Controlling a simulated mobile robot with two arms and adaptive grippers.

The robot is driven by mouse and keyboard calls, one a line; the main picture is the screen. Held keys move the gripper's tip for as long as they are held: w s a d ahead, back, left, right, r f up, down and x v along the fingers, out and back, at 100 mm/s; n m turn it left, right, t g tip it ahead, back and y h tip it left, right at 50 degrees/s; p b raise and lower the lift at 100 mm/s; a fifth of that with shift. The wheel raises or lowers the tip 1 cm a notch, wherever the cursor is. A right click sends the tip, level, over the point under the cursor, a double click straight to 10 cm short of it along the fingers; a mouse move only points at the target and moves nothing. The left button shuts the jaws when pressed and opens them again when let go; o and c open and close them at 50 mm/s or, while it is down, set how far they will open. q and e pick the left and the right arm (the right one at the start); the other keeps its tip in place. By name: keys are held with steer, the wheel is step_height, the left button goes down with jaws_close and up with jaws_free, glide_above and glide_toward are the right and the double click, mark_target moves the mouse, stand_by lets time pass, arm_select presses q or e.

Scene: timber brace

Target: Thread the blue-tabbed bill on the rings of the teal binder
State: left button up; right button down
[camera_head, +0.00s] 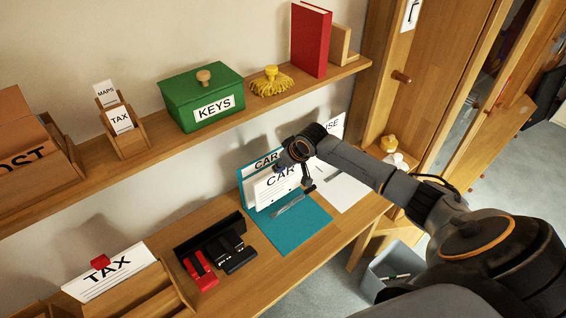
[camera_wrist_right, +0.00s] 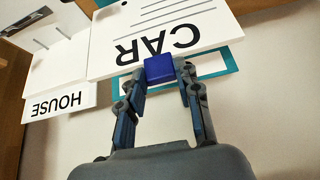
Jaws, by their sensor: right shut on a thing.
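The teal binder (camera_head: 299,234) is open on the desk. Its flat cover lies toward me, and its upright cover stands against the wall with a CAR label. A metal ring strip (camera_head: 291,206) runs along the fold. My right gripper (camera_wrist_right: 160,73) is shut on the blue tab at the top of the white bill (camera_wrist_right: 115,47), marked CAR. In the head view the bill (camera_head: 268,194) stands upright in front of the binder's back cover, its lower edge near the rings. Whether the rings pass through it, I cannot tell. My left gripper is not in view.
A white HOUSE binder (camera_wrist_right: 60,101) stands open beside the teal one. A red and black hole punch (camera_head: 200,270) and a wooden TAX sorter (camera_head: 172,290) are left on the desk. The shelf above holds a green KEYS box (camera_head: 203,97). A grey bin (camera_head: 372,277) is below.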

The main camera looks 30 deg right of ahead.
mark_target(281, 178)
steer(key=shift+f+b, duration=1.2)
steer(key=shift+f, duration=1.6)
steer(key=shift+p, duration=0.65)
steer(key=shift+w+a+b, duration=0.15)
steer(key=shift+w+b, duration=0.7)
steer(key=shift+w, duration=0.45)
steer(key=shift+w+a+b, duration=0.1)
steer(key=shift+w+b, duration=0.75)
steer(key=shift+w, duration=0.4)
stand_by(0.6)
steer(key=c, duration=0.8)
jaws_free()
steer(key=shift+c, duration=0.2)
steer(key=shift+o, duration=0.2)
steer(key=shift+s, duration=0.1)
